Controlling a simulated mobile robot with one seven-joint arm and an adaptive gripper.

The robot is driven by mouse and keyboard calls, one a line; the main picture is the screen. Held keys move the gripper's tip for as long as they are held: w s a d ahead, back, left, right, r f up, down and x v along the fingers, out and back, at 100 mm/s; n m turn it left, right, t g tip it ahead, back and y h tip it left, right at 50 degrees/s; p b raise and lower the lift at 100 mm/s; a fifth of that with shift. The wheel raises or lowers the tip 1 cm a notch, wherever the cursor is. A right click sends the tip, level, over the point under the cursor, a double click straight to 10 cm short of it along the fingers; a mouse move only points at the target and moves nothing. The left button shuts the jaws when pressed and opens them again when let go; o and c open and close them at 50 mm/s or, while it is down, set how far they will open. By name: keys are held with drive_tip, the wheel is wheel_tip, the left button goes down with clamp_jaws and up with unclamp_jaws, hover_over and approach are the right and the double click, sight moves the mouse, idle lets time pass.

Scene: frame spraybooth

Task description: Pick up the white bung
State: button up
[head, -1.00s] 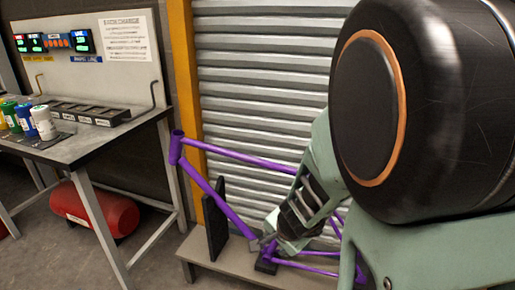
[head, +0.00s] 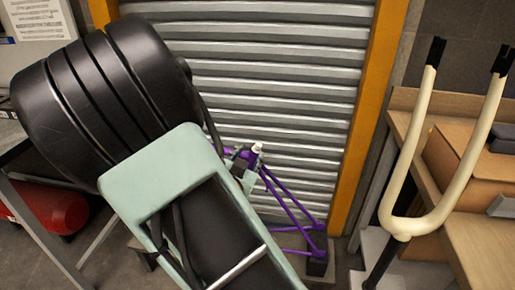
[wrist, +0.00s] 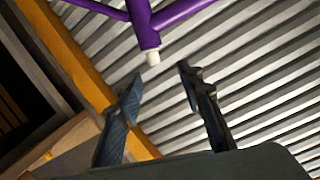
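The white bung (wrist: 153,57) sticks out of the end of a purple frame tube (wrist: 146,30) in the wrist view. My gripper (wrist: 160,73) is open and empty, with its two dark fingers apart and their tips just short of the bung. The bung lies roughly in line with the gap. In the head view the bung (head: 257,147) shows small and pale at the top of the purple frame (head: 290,208), close beside my gripper (head: 245,160). My arm hides much of the frame there.
A ribbed shutter (head: 290,60) stands behind the frame, with an orange post (head: 368,110) to its right. A cream fork (head: 398,190) stands before a wooden bench (head: 470,225) at right. A red tank (head: 50,208) lies under the table at left.

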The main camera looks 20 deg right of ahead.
sight(259, 144)
drive_tip(key=x, duration=0.3)
drive_tip(key=shift+w+d+f+b, duration=0.15)
drive_tip(key=shift+b, duration=0.2)
drive_tip(key=x, duration=0.1)
drive_tip(key=b+x, duration=0.1)
drive_tip(key=x, duration=0.1)
drive_tip(key=b+x, duration=0.1)
drive_tip(key=x, duration=0.1)
drive_tip(key=shift+s+d, duration=0.3)
drive_tip(key=shift+d, duration=0.05)
drive_tip(key=shift+w+d, duration=0.15)
drive_tip(key=shift+w, duration=0.05)
drive_tip(key=shift+c, duration=0.6)
clamp_jaws()
